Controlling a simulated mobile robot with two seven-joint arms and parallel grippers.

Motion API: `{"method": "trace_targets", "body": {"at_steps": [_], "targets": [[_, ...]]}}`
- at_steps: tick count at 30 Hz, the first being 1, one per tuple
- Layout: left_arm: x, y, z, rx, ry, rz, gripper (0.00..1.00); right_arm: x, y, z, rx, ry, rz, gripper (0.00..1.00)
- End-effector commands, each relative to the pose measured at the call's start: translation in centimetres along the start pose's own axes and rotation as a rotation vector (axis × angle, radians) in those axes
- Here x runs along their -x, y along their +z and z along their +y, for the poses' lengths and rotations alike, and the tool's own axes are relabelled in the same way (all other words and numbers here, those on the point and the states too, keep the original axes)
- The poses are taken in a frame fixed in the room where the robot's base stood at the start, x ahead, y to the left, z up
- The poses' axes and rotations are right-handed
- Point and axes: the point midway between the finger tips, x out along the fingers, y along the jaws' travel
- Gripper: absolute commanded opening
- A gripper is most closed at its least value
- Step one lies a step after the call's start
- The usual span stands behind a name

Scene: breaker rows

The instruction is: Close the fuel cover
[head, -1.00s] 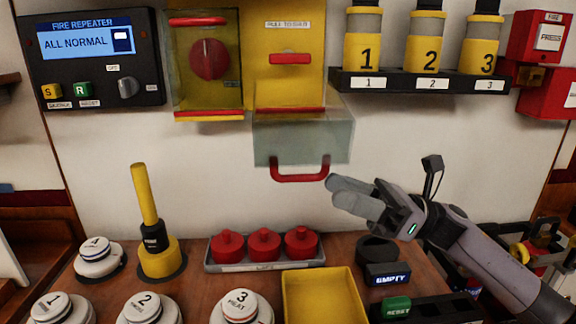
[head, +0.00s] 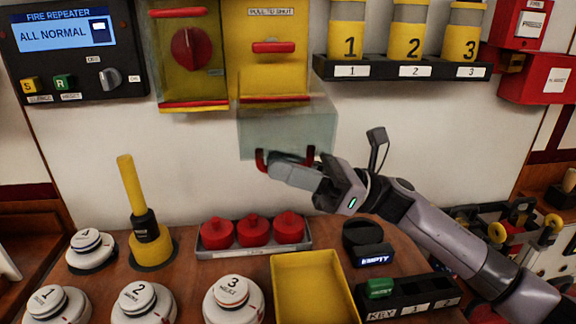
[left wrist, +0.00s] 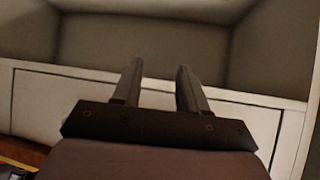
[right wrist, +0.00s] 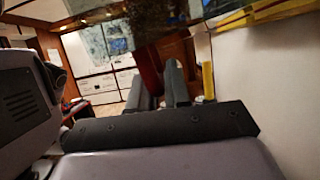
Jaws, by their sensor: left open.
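The fuel cover (head: 287,131) is a clear, hinged cover hanging open below the yellow panel labelled "PULL TO SHUT" (head: 276,75). Its red handle (head: 261,160) is at the cover's lower edge, with its middle hidden by my right gripper (head: 283,168). My right gripper has its fingers close together on the handle. In the right wrist view, the red handle (right wrist: 150,72) shows between the fingers of this gripper (right wrist: 158,85). My left gripper (left wrist: 158,80) is open and empty in the left wrist view, facing a pale panel, and is out of the head view.
A second clear cover (head: 190,60) with a red knob is left of the yellow panel. A black shelf (head: 400,68) with numbered bottles is to the right. Below are red-knobbed parts in a grey tray (head: 252,255), a yellow tray (head: 312,260) and a yellow upright lever (head: 133,190).

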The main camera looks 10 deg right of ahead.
Motion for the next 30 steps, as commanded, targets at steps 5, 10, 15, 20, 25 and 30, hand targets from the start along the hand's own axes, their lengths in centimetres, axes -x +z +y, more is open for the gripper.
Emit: {"method": "trace_targets", "body": {"at_steps": [5, 10, 15, 20, 25, 30], "targets": [[0.0, -0.1, 0.0, 0.001, -0.001, 0.001, 0.43, 0.0, 0.0, 0.0, 0.0, 0.0, 0.0, 0.0], [0.1, -0.2, -0.1, 0.001, -0.001, 0.001, 0.43, 0.0, 0.2, 0.1, -0.011, -0.006, 0.001, 0.0], [0.5, -0.7, -0.1, 0.001, -0.002, 0.002, 0.43, -0.3, 1.0, 0.5, -0.063, -0.027, 0.001, 0.0], [0.6, -1.0, -0.1, 0.001, -0.002, 0.003, 0.43, -0.9, 2.3, 0.9, -0.115, -0.049, -0.001, 0.0], [0.5, -0.9, -0.1, 0.001, -0.002, 0.004, 0.43, -1.6, 4.0, 1.3, -0.112, -0.047, -0.002, 0.0], [0.9, -1.5, -0.1, 0.001, -0.002, 0.004, 0.43, -2.4, 6.0, 1.5, -0.152, -0.065, 0.0, 0.0]]}}
